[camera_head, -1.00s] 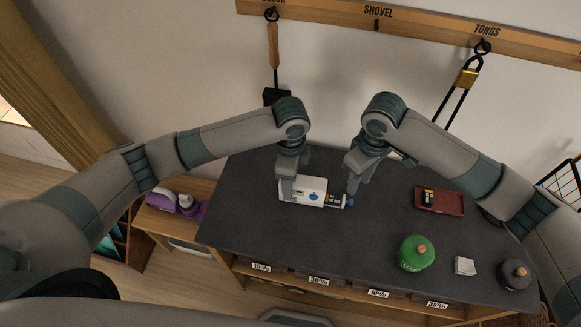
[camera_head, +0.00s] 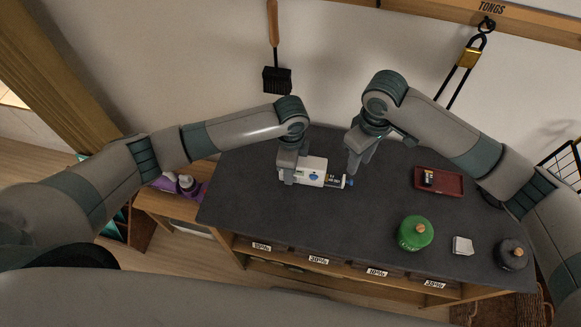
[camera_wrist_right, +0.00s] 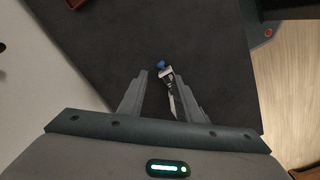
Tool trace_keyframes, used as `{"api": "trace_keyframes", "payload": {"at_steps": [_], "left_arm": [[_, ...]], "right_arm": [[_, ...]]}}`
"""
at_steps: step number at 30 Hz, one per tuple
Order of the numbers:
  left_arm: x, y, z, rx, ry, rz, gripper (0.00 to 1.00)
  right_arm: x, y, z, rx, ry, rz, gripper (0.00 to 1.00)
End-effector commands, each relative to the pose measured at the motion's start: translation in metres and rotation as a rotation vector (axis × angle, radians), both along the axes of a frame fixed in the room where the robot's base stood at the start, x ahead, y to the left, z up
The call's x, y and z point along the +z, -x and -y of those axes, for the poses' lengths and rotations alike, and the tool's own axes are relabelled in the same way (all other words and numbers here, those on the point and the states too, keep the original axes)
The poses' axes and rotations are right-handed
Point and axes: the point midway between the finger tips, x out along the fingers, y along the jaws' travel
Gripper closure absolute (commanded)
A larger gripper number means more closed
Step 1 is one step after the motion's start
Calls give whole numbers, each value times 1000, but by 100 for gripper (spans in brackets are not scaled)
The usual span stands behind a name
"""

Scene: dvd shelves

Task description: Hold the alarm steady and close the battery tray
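The alarm (camera_head: 315,167) is a white box with a blue mark, lying on the dark tabletop in the head view. Its battery tray (camera_head: 336,181) sticks out at the right end and has a blue tip (camera_head: 349,183). My left gripper (camera_head: 287,179) is at the alarm's left end and appears shut on it; its far finger is hidden. My right gripper (camera_head: 353,172) is beside the tray's blue tip. In the right wrist view its fingers (camera_wrist_right: 160,75) are apart, with the blue tip (camera_wrist_right: 161,64) just past them and the pale tray nearer the right-hand finger.
A red tray (camera_head: 455,187) with a small item in it lies to the right. A green container (camera_head: 415,234), a white block (camera_head: 462,246) and a dark container (camera_head: 512,254) stand near the front right. The tabletop (camera_head: 330,222) in front of the alarm is clear.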

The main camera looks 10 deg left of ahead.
Motion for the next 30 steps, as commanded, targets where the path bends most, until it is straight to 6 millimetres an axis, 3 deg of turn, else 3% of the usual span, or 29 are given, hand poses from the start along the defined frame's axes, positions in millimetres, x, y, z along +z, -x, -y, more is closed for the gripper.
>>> {"api": "trace_keyframes", "payload": {"at_steps": [2,6,17,30], "left_arm": [[0,0,0,0,0,1,94],[0,0,0,0,0,1,94],[0,-1,0,0,0,1,94],[1,-1,0,0,1,1,94]], "right_arm": [[0,0,0,0,0,0,69],[0,0,0,0,0,0,100],[-5,4,0,-25,-43,-7,100],[-24,24,14,-244,-326,-15,100]]}}
